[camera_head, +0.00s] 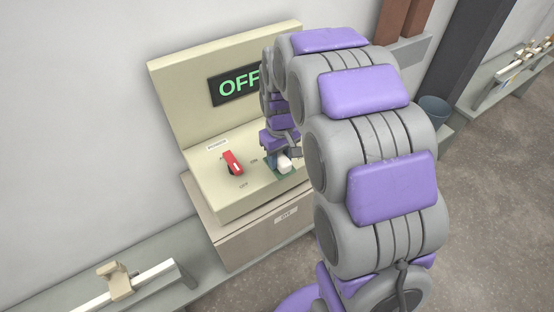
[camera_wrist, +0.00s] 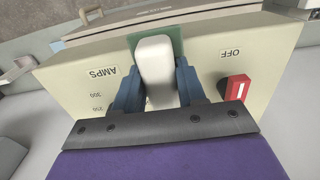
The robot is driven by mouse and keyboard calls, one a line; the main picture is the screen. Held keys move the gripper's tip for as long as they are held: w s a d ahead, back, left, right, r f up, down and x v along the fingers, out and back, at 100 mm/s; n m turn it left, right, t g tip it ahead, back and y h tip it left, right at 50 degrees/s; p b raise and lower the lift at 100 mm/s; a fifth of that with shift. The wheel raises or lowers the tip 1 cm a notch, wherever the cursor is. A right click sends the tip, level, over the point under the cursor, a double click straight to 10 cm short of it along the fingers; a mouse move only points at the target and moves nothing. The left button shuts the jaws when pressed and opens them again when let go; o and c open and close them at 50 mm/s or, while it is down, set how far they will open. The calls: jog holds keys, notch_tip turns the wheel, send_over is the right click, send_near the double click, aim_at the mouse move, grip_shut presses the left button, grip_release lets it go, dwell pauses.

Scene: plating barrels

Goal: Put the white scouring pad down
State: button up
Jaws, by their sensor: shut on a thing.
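The white scouring pad (camera_wrist: 156,62) is a pale block with rounded edges, held between the two blue fingers of my gripper (camera_wrist: 157,85) in the wrist view. My gripper is shut on it. In the head view the pad (camera_head: 284,164) shows small, over the right part of the control box's sloped top, beside a green patch (camera_head: 290,174). In the wrist view the pad overlaps the green patch (camera_wrist: 176,44). I cannot tell whether it touches the surface. My arm hides part of the box's right side.
The cream control box (camera_head: 211,205) has a red switch (camera_head: 232,161) left of my gripper and a display (camera_head: 228,85) reading OFF behind. A rail with a beige clamp (camera_head: 120,283) lies at lower left. A dark bucket (camera_head: 433,110) stands at right.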

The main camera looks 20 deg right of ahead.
jog(key=w, duration=0.2)
jog(key=shift+w+a+f, duration=0.1)
jog(key=shift+w, duration=0.25)
jog(key=shift+f+b, duration=0.75)
jog(key=shift+f, duration=1.15)
jog(key=shift+r, duration=0.15)
jog(key=o, duration=1.1)
jog(key=shift+o, duration=0.2)
